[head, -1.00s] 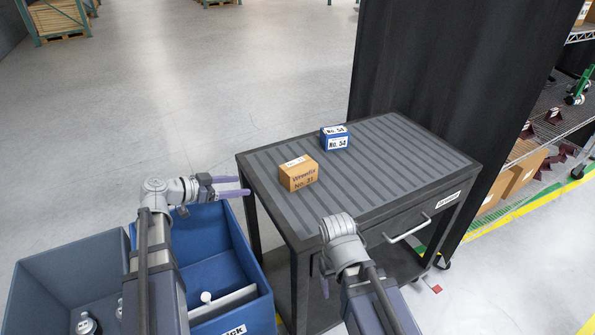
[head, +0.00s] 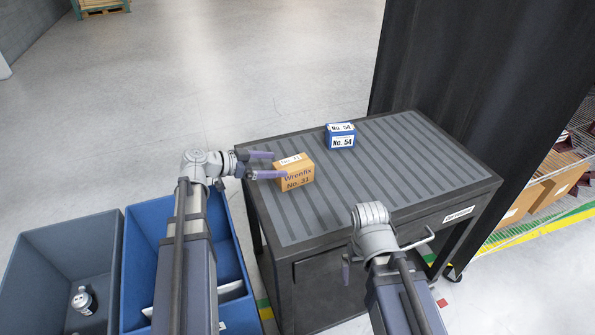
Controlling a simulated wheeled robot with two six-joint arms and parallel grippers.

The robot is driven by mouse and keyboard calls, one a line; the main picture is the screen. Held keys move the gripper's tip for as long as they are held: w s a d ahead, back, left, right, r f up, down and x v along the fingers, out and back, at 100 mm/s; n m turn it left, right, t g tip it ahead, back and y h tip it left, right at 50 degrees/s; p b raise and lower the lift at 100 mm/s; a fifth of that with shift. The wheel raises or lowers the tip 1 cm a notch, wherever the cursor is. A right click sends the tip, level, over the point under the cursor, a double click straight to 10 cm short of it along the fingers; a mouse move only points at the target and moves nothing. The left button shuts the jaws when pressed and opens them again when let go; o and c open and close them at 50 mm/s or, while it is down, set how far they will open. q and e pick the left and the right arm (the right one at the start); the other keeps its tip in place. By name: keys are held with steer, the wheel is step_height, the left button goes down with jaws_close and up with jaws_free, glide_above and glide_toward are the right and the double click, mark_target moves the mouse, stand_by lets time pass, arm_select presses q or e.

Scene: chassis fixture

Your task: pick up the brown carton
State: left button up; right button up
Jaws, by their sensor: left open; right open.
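The brown carton (head: 296,177), marked "Wrenfix No. 31", sits on the ribbed top of the dark cart (head: 400,190), near its left edge. My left gripper (head: 280,164) is open, its purple fingers pointing right at the carton's left side. The fingertips overlap the carton's left edge in the picture; I cannot tell whether they touch it. My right gripper (head: 346,272) is over the cart's front edge, mostly hidden behind its own wrist, with only a bit of finger showing.
A blue box (head: 341,141) marked "No. 54" stands behind and right of the carton. A grey bin (head: 50,250) with a dark bottle and a blue bin (head: 137,240) stand left of the cart. A black curtain (head: 470,80) hangs behind it. The cart top's right side is clear.

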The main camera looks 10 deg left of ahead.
mark_target(287, 165)
arm_select(q)
steer(key=shift+b+x, duration=0.35)
steer(key=shift+x, duration=0.85)
steer(key=shift+b+x, duration=1.05)
steer(key=shift+x, duration=1.5)
steer(key=shift+s+d+f, duration=0.1)
steer(key=shift+s, duration=0.15)
jaws_close()
